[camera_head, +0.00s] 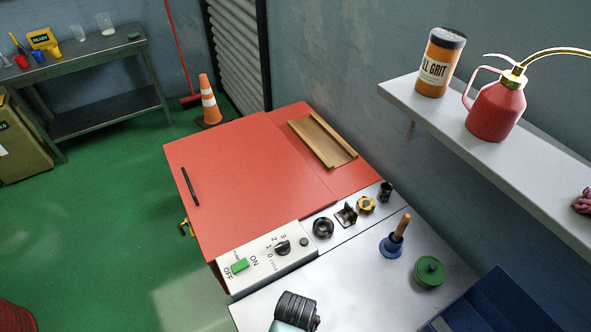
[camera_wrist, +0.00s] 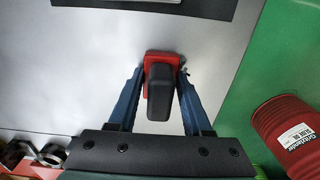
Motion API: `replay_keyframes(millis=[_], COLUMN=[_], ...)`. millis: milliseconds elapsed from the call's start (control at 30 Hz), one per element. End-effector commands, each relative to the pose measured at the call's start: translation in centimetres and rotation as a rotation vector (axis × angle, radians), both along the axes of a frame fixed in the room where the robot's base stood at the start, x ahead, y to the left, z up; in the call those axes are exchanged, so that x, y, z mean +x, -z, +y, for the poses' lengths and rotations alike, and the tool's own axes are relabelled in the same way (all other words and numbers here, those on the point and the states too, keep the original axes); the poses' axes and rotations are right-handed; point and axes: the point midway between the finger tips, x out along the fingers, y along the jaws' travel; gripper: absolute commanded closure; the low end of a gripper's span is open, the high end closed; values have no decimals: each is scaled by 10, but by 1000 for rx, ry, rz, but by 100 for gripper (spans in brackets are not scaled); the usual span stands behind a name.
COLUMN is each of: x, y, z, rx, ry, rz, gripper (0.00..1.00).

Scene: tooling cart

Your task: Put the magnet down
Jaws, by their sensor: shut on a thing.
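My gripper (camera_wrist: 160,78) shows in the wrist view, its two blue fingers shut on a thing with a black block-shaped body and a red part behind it. I take this to be the magnet (camera_wrist: 159,92). It sits between the fingers over a pale grey metal surface (camera_wrist: 95,55). I cannot tell whether it touches that surface. I cannot make out the magnet in the head view.
A switch box (camera_head: 265,262), a blue wooden-handled tool (camera_head: 393,243) and a green round thing (camera_head: 429,272) stand nearer. A red ribbed container (camera_wrist: 295,130) stands right in the wrist view.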

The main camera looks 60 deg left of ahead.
Motion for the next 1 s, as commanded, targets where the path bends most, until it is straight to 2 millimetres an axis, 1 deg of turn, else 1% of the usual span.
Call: replay_keyframes(millis=[167, 200, 267, 300, 367, 633, 767, 867, 1000], x=[0, 0, 0, 0, 0, 0, 0, 1, 1], y=[3, 3, 3, 3, 2, 2, -5, -17, -44], z=[0, 0, 0, 0, 0, 0, 0, 1, 1], rx=[0, 0, 0, 0, 0, 0, 1, 2, 3], ry=[0, 0, 0, 0, 0, 0, 0, 0, 0], rz=[-1, 0, 0, 0, 0, 0, -2, -3, -4], gripper=[100, 49, 38, 31, 21, 21, 21, 21, 21])
